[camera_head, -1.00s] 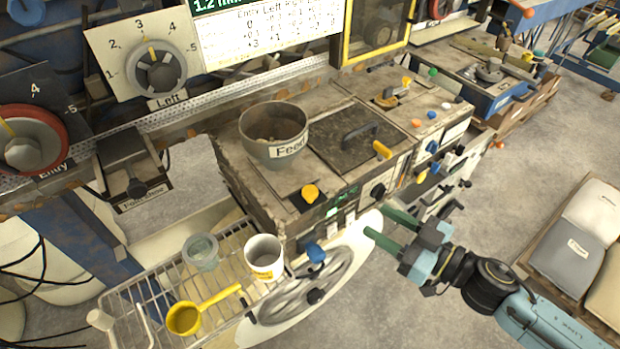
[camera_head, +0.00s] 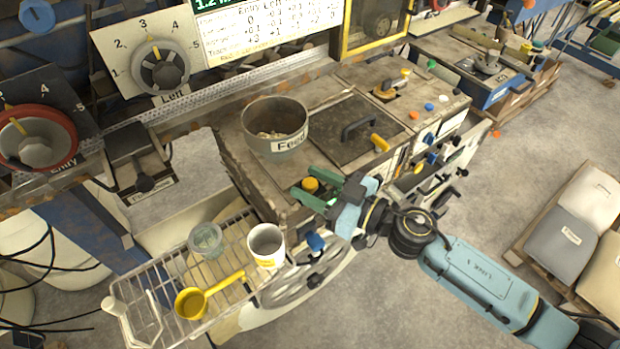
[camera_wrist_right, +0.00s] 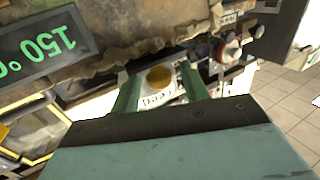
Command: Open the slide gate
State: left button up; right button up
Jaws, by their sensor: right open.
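A yellow round knob (camera_head: 310,184) stands on the front left corner of the worn machine top, in front of the grey bucket (camera_head: 275,131) labelled "Feed". My right gripper (camera_head: 317,189) has green fingers, open, one on each side of this knob. In the right wrist view, a yellow round top (camera_wrist_right: 160,77) on a white labelled plate shows between the open fingertips (camera_wrist_right: 162,90). I cannot tell whether the fingers touch it. No part is clearly marked as the slide gate. My left gripper does not show.
A black-handled hatch (camera_head: 352,133) and a yellow-ended lever (camera_head: 380,142) are right of the bucket. A wire rack (camera_head: 150,290) at lower left holds a white cup (camera_head: 266,245), a clear cup (camera_head: 206,240) and a yellow scoop (camera_head: 192,302). A blue knob (camera_head: 316,242) is below.

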jog(key=shift+w+a, duration=0.25)
jog(key=shift+a, duration=0.1)
jog(key=shift+c, duration=0.3)
grip_shut()
jog(key=s+d, duration=0.1)
jog(key=s, duration=0.1)
jog(key=s+d+p, duration=0.1)
jog(key=s+d, duration=0.1)
jog(key=shift+o, duration=0.3)
grip_release()
jog(key=shift+a, duration=0.1)
